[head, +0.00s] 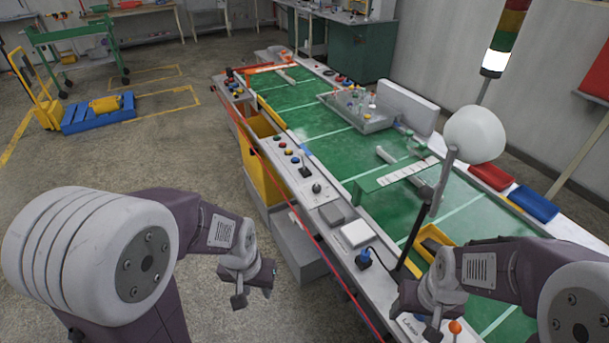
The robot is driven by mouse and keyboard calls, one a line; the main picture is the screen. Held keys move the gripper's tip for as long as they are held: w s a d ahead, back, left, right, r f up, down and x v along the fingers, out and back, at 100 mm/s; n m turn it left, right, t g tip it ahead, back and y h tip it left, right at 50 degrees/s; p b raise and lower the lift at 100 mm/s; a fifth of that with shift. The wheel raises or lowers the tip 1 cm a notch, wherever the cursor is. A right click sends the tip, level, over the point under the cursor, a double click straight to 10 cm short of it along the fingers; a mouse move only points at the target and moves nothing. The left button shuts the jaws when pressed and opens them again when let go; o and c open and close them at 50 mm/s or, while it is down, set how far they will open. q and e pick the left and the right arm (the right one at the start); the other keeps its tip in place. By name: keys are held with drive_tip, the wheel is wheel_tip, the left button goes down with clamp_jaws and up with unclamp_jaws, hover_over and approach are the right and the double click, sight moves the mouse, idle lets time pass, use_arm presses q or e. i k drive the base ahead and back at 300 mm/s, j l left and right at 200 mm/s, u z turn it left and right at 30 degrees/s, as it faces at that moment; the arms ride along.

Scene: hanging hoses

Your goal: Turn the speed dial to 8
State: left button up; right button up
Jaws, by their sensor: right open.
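A long bench with a green top (318,133) runs away from me, with a pale control strip along its left edge. On this strip are a small dark knob (317,188) and a blue-and-black knob (364,258). I cannot read any numbers, so I cannot tell which is the speed dial or how it is set. My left gripper (254,286) hangs over the floor left of the bench, apart from the strip; its jaw opening is unclear. My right gripper (418,318) is open over the near end of the strip, close to an orange-topped lever (455,327).
Several coloured buttons (284,146) and a grey lever (304,170) sit farther up the strip. A dark upright rod (410,240) stands near my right arm.

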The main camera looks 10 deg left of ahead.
sight(316, 188)
drive_tip(key=i+j+u, duration=0.25)
drive_tip(key=i+j, duration=0.25)
drive_tip(key=i+j+u, duration=0.3)
drive_tip(key=i, duration=0.4)
drive_tip(key=j, duration=0.1)
